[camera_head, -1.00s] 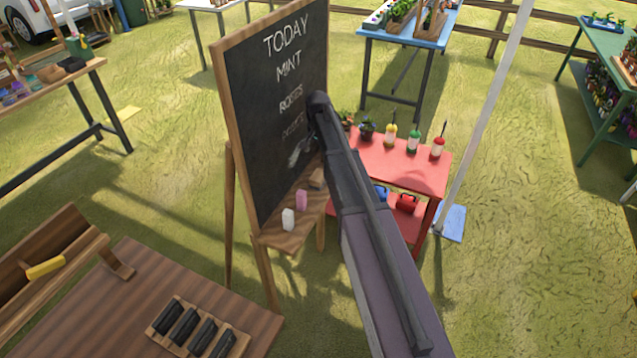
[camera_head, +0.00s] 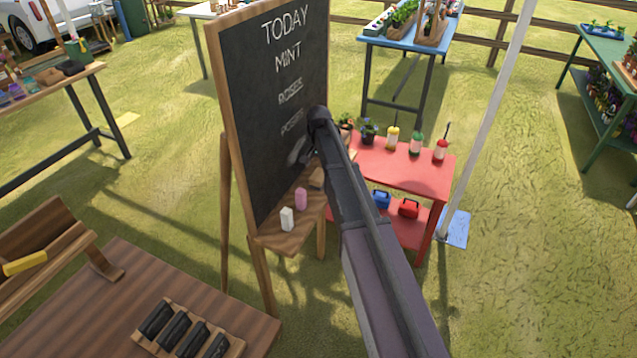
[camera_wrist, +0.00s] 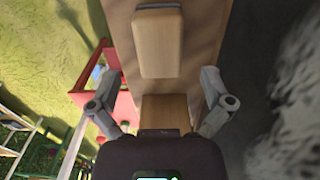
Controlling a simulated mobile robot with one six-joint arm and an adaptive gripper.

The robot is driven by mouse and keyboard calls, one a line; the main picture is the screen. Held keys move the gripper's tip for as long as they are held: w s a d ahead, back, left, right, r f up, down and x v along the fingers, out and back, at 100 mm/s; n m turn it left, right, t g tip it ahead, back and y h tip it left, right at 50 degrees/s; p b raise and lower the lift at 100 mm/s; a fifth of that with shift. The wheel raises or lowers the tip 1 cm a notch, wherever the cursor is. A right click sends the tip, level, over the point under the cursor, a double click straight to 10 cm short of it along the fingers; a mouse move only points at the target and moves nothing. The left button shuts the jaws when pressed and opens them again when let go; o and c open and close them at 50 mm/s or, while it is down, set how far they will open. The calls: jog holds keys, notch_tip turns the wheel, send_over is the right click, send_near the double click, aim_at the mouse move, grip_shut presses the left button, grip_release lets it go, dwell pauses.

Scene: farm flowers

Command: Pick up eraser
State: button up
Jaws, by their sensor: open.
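The wooden-backed eraser (camera_head: 317,179) lies on the chalkboard's ledge (camera_head: 286,236), beyond the pink and white pieces. In the wrist view, a tan wooden block with a dark strip at its far end, which looks like the eraser (camera_wrist: 158,42), lies on the ledge ahead of my gripper (camera_wrist: 158,76). A second wooden block (camera_wrist: 165,112) shows between the finger bases, partly hidden by the gripper body. My gripper is open, with a finger on either side and nothing clamped. In the head view, my gripper (camera_head: 300,150) is by the board, partly hidden by my arm.
The chalkboard (camera_head: 262,95) stands close beside my gripper. A white piece (camera_head: 287,218) and a pink piece (camera_head: 301,199) stand on the ledge. A red table (camera_head: 400,168) with bottles and plants is behind my arm. A wooden table (camera_head: 90,310) is at lower left.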

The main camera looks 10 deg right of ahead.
aim_at(318, 174)
jog(key=shift+f, duration=0.1)
dwell(0.3)
jog(key=f+b, duration=0.3)
jog(key=shift+s+a+f, duration=0.15)
jog(key=shift+s+f, duration=0.05)
jog(key=shift+f+b, duration=0.85)
jog(key=shift+b, duration=0.25)
jog(key=c, duration=1.2)
jog(key=shift+o, duration=0.2)
jog(key=shift+r, duration=0.2)
notch_tip(318, 174, up, 4)
jog(key=p, duration=0.4)
jog(key=shift+f, duration=0.15)
jog(key=s+a+r+p, duration=0.1)
jog(key=s, duration=1.5)
jog(key=shift+a, duration=0.25)
